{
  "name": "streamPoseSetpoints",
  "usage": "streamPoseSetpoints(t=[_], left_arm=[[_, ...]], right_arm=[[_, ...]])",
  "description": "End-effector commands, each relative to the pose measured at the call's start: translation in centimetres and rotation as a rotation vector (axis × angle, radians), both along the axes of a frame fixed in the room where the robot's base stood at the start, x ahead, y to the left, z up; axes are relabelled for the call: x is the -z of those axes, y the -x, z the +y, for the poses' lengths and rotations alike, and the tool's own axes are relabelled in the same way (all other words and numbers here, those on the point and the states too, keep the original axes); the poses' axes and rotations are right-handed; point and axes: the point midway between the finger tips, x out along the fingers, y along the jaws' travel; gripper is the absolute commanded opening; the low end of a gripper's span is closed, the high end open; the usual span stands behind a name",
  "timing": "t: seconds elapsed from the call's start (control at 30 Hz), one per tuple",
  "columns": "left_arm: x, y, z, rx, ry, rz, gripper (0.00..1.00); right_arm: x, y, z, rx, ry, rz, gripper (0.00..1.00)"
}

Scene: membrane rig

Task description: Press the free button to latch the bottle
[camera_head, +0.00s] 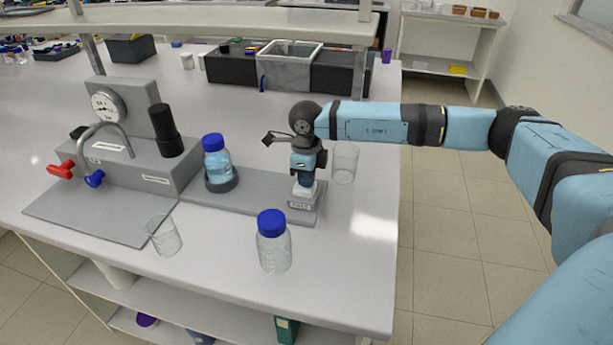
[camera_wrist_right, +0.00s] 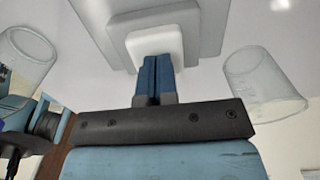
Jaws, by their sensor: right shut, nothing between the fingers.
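A bottle of light blue liquid with a blue cap (camera_head: 214,158) stands upright in a dark round holder (camera_head: 222,184) on the rig's grey plate (camera_head: 258,192). A white button (camera_head: 296,190) sits on a small grey block at the plate's right end. My right gripper (camera_head: 307,181) points down at this button, shut and empty. In the right wrist view its blue fingertips (camera_wrist_right: 157,60) lie over the white button (camera_wrist_right: 141,42). They look at or very close to its top; I cannot tell whether it is pressed down.
A clear beaker (camera_head: 344,162) stands close to the right of my right gripper. A blue-capped clear bottle (camera_head: 273,244) and another beaker (camera_head: 163,236) stand at the front. The grey rig body (camera_head: 150,165) with gauge and taps is at left. The front right tabletop is clear.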

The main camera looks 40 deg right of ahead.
Motion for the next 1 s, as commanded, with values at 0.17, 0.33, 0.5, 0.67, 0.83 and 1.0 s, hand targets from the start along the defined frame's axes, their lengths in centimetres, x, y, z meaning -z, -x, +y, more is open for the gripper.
streamPoseSetpoints(t=[0.17, 0.33, 0.5, 0.67, 0.83, 1.0], left_arm=[[0.6, 0.0, -0.1, -0.004, 0.005, 0.013, 0.82], [-0.1, -0.2, -0.2, -0.006, 0.010, 0.000, 0.82], [0.0, -0.2, -0.2, -0.007, 0.012, 0.000, 0.82], [0.3, -0.1, -0.2, -0.006, 0.010, 0.004, 0.82], [0.5, -0.1, -0.2, -0.006, 0.009, 0.008, 0.82], [0.1, -0.1, -0.2, -0.005, 0.008, 0.008, 0.82]], right_arm=[[1.0, 0.0, 0.0, -0.001, 0.000, 0.001, 0.00], [1.1, 0.1, 0.1, -0.001, 0.000, 0.004, 0.00], [1.2, 0.2, 0.1, -0.002, 0.000, 0.006, 0.00], [1.3, 0.2, 0.1, -0.002, 0.000, 0.008, 0.00], [1.4, 0.2, 0.1, -0.003, 0.000, 0.009, 0.00], [0.6, 0.1, 0.0, -0.002, -0.001, 0.008, 0.00]])
